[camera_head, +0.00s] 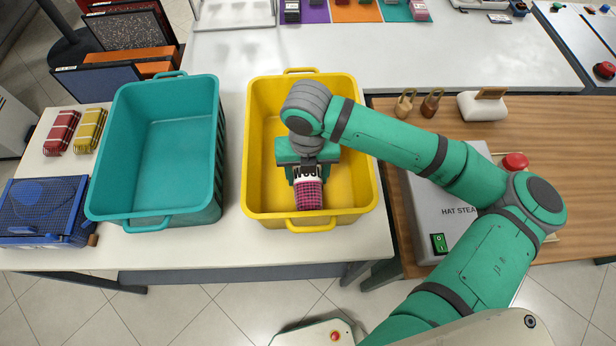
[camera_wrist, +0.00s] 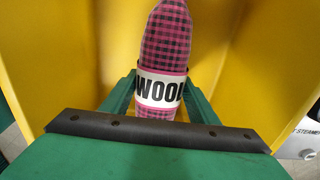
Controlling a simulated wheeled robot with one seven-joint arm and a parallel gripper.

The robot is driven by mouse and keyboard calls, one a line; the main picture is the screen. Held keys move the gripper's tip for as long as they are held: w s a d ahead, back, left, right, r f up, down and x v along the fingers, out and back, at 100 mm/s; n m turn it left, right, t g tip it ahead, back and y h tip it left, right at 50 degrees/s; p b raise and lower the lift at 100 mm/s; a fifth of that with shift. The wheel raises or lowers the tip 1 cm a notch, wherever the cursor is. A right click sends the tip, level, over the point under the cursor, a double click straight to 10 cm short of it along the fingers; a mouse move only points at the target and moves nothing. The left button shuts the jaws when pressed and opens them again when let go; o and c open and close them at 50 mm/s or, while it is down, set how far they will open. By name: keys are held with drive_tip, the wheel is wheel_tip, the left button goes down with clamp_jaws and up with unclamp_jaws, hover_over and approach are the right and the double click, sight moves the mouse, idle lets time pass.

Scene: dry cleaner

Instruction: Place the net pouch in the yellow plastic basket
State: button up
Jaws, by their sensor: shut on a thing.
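My gripper (camera_head: 308,172) is shut on a pink and black checked roll (camera_head: 309,192) with a white band. The wrist view shows the same roll (camera_wrist: 172,48) between my fingers, with dark letters on its band, partly cut off. My gripper points down within the opening of the yellow plastic basket (camera_head: 258,150). Yellow walls (camera_wrist: 60,50) show on both sides of the roll in the wrist view. Whether the roll touches the basket floor cannot be told. A blue mesh-topped item (camera_head: 42,208) lies at the far left of the table; I cannot tell if it is a net pouch.
A teal basket (camera_head: 118,150) stands left of the yellow one. On the right, a wooden counter (camera_head: 560,150) holds a hat steamer (camera_head: 425,210) under my arm. The white counter (camera_head: 400,60) behind has free room.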

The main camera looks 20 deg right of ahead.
drive_tip(key=shift+w+f, duration=0.1)
drive_tip(key=shift+f, duration=0.85)
drive_tip(key=shift+d, duration=0.1)
drive_tip(key=shift+f, duration=0.1)
drive_tip(key=o, duration=1.3)
drive_tip(key=shift+s, duration=0.2)
wheel_tip(320, 180, up, 12)
drive_tip(key=shift+w+r, duration=0.1)
drive_tip(key=shift+r, duration=0.05)
